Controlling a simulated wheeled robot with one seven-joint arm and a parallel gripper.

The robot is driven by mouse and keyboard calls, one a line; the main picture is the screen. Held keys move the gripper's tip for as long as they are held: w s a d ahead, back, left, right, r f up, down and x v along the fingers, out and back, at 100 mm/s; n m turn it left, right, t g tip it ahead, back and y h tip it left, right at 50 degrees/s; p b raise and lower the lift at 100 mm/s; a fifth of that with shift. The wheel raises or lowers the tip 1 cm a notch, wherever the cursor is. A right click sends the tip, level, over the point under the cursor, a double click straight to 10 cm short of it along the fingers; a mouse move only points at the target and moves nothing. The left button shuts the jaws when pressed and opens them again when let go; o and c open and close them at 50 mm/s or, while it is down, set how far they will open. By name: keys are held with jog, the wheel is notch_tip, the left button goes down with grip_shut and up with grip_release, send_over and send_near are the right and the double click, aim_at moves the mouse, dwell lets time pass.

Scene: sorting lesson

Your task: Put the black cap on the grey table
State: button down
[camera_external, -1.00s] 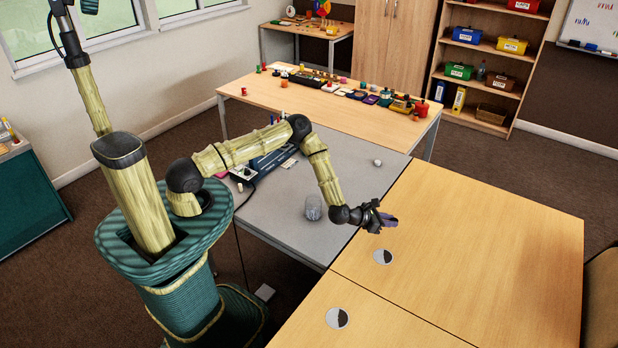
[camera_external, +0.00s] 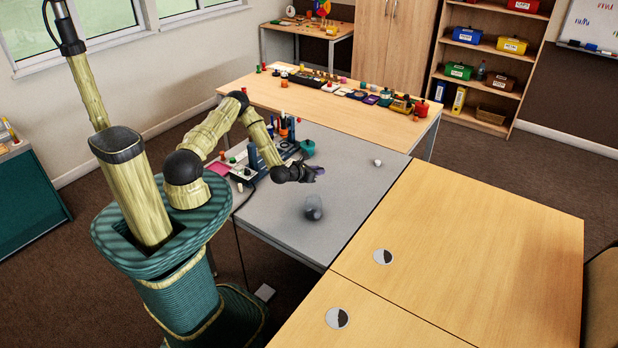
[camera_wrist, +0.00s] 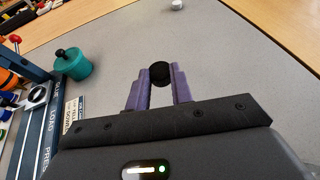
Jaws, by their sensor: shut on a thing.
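My gripper (camera_external: 318,172) is over the grey table (camera_external: 350,212), toward its left part. In the wrist view, its purple fingers (camera_wrist: 160,82) are shut on the black cap (camera_wrist: 160,72), a small round dark piece between the fingertips. The cap is too small to make out in the external view. The grey tabletop (camera_wrist: 225,75) lies below the held cap; the height of the cap above it is hard to tell.
A white piece (camera_external: 377,162) lies at the back right. Blue devices (camera_external: 283,146) and a teal pot (camera_external: 308,147) stand at the left. Two round half-black markers (camera_external: 383,257) lie on the wooden table. The middle of the grey table is clear.

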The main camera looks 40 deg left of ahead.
jog(key=s+a+r+n+y, duration=0.1)
jog(key=s+a, duration=0.1)
jog(key=a, duration=0.4)
jog(key=s+a+r+n+y+p, duration=0.1)
jog(key=s+a+y, duration=0.1)
jog(key=a, duration=0.5)
jog(key=shift+a+r+n+t, duration=0.2)
jog(key=shift+r+n+t, duration=0.05)
jog(key=shift+n+t, duration=0.05)
jog(key=s+f, duration=0.4)
jog(key=f, duration=0.1)
jog(key=shift+s+f, duration=0.1)
jog(key=shift+f, duration=0.15)
